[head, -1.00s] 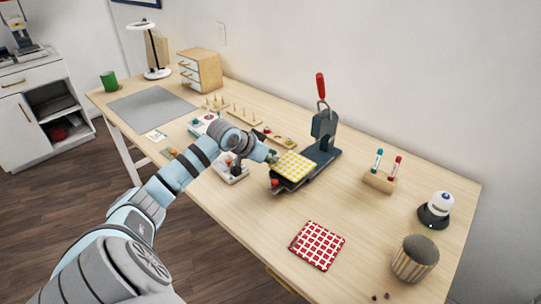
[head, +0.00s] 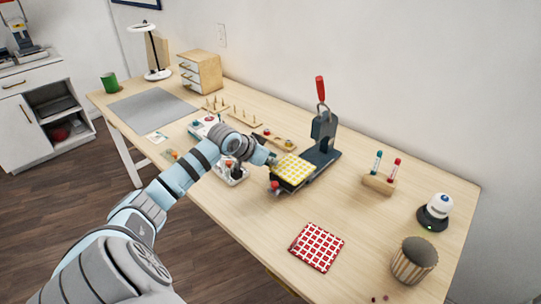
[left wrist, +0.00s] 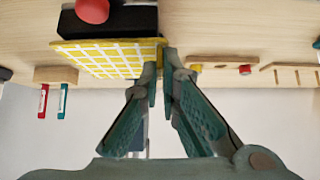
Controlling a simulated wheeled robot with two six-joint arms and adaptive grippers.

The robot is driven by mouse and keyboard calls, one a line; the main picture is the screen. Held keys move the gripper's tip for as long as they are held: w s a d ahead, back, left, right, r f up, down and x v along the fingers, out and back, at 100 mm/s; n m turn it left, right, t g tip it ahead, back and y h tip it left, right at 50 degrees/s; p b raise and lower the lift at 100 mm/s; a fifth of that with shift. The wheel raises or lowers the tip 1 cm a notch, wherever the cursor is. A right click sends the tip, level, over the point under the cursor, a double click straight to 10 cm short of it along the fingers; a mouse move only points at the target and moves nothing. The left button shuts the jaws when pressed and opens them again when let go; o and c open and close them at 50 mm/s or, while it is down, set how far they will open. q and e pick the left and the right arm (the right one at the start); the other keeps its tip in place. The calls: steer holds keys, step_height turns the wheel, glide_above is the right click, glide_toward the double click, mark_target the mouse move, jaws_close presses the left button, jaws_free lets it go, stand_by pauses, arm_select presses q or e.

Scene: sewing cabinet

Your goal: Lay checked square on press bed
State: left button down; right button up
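A yellow-and-white checked square (head: 294,169) lies flat over the bed end of the dark press (head: 322,155). I cannot tell whether it rests fully on the bed. My left gripper (head: 272,160) is at the square's left edge. In the left wrist view, the fingertips (left wrist: 161,62) are close together with the edge of the yellow square (left wrist: 105,57) between them. A red-and-white checked square (head: 317,247) lies flat on the table, nearer the front. My right gripper does not show.
The press has a raised red-handled lever (head: 320,89) and a red knob (head: 276,188) at its front. A wooden stand with two tubes (head: 380,184), a white-domed device (head: 434,211) and a ribbed pot (head: 413,261) stand to the right. A grey mat (head: 150,106) lies at the far left.

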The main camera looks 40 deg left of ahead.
arm_select(q)
steer(key=shift+f+p, duration=0.15)
steer(key=shift+p, duration=0.2)
stand_by(0.5)
steer(key=c, duration=1.7)
jaws_free()
steer(key=v, duration=0.7)
steer(key=shift+s, duration=0.15)
steer(key=shift+s, duration=0.1)
